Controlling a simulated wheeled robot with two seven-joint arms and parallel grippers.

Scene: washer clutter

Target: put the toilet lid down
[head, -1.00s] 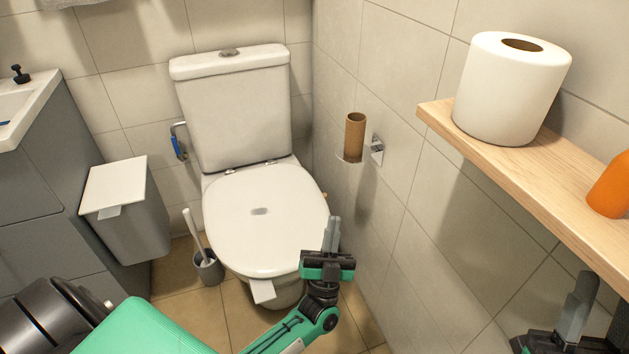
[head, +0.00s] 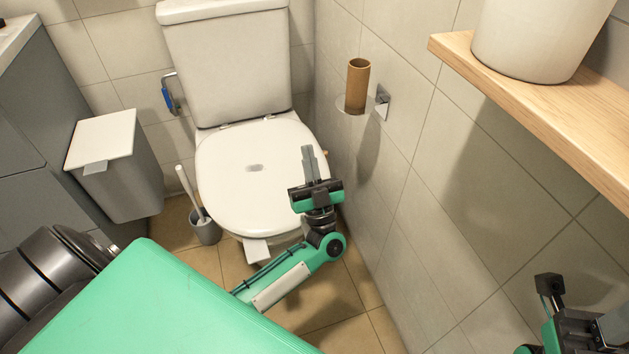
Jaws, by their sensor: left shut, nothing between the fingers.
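The white toilet lid (head: 235,185) lies flat over the toilet bowl, hinged side toward the tank (head: 228,65). A small grey oval mark shows near its middle, and a pale tab (head: 257,251) sticks out below its front edge. My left gripper (head: 309,160) is shut and empty, over the right front part of the lid, its fingers pointing away toward the tank. I cannot tell whether it touches the lid. It hides part of the lid's right edge. My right gripper (head: 590,328) is partly in view at the bottom right, far from the toilet; its finger gap is unclear.
A cardboard tube (head: 357,85) stands on the wall holder. A grey bin (head: 120,185) and a toilet brush (head: 203,226) stand left of the toilet.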

